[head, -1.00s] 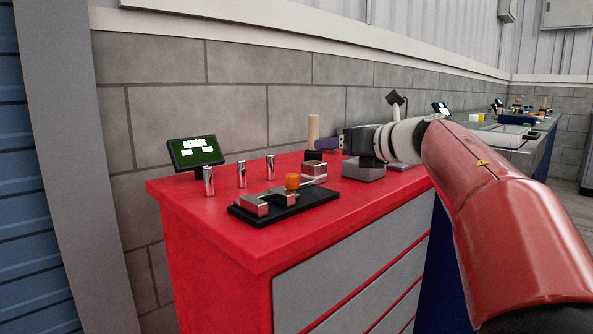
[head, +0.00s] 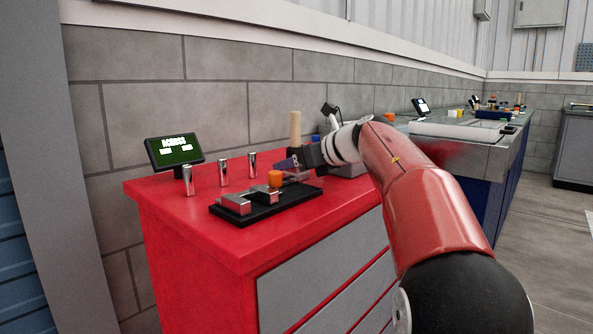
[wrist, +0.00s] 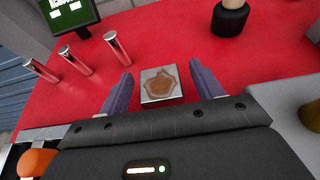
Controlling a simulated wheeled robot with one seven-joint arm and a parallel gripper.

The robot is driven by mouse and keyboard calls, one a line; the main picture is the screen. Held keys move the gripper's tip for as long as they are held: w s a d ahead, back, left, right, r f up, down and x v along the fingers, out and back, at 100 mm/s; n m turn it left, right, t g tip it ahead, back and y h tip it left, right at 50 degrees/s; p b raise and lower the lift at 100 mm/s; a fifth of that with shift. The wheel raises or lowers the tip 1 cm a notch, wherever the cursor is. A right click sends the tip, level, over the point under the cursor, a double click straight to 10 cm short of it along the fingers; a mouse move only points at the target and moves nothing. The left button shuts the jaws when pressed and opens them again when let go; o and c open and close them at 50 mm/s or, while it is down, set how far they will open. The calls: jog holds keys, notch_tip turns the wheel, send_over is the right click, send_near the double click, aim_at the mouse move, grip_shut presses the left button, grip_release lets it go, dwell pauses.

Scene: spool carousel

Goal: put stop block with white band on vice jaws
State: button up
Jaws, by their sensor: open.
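A silver metal block (wrist: 161,87) with a brown patch on its top stands on the red bench top, between my gripper's fingers in the wrist view. No white band can be made out on it from above. My gripper (wrist: 161,74) is open, one purple finger on each side of the block with gaps showing. In the head view my gripper (head: 286,165) is low over the bench behind the vice and hides most of the block. The vice has a black base (head: 262,214), silver jaws (head: 236,203) and an orange knob (head: 275,178).
Three upright silver cylinders (head: 223,172) stand left of the vice, near a small screen (head: 174,149). A wooden post (head: 295,128) in a black base (wrist: 229,18) stands behind my gripper. The red bench top's front left corner (head: 200,238) is clear.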

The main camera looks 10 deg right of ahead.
grip_shut()
jog(key=shift+r, duration=0.1)
jog(key=shift+r, duration=0.15)
